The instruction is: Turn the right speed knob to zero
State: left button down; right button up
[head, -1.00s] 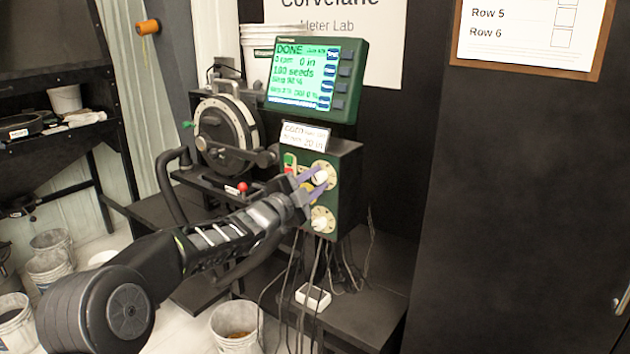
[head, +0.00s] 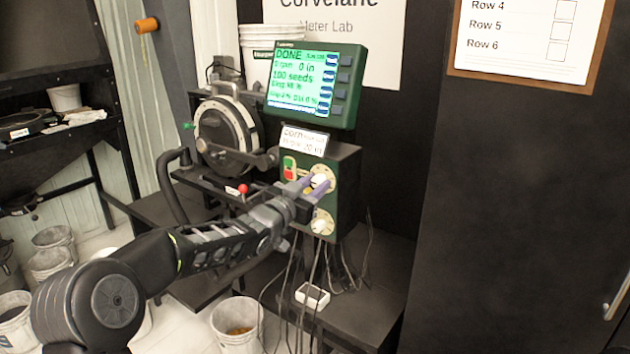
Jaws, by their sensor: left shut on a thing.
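A green control box (head: 344,200) stands on the bench with two white knobs on pale round dials, one above the other. The lower knob (head: 319,226) is free, just below the gripper. The screen (head: 302,78) above reads DONE, 0 rpm, 0 in and 100 seeds. My right gripper is not in view.
Red and green buttons (head: 289,169) sit left of the upper knob, under a corn label card (head: 304,139). A round seed meter (head: 226,134) and a red-tipped lever (head: 243,188) stand to the left. Cables hang below the box. A dark cabinet (head: 520,200) fills the right.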

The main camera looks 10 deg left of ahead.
pick_arm(q)
jog(key=n+p, duration=0.2)
jog(key=n, duration=0.2)
jog(key=shift+a+r+n, duration=0.1)
jog(key=shift+r+n, duration=0.05)
jog(key=shift+n, duration=0.15)
jog(key=shift+n+g+p, duration=0.3)
jog(key=shift+n+p, duration=0.35)
jog(key=shift+n, duration=0.45)
jog(key=c, duration=1.1)
grip_release()
jog(key=b+v, duration=0.1)
jog(key=v, duration=0.6)
jog(key=shift+s, duration=0.4)
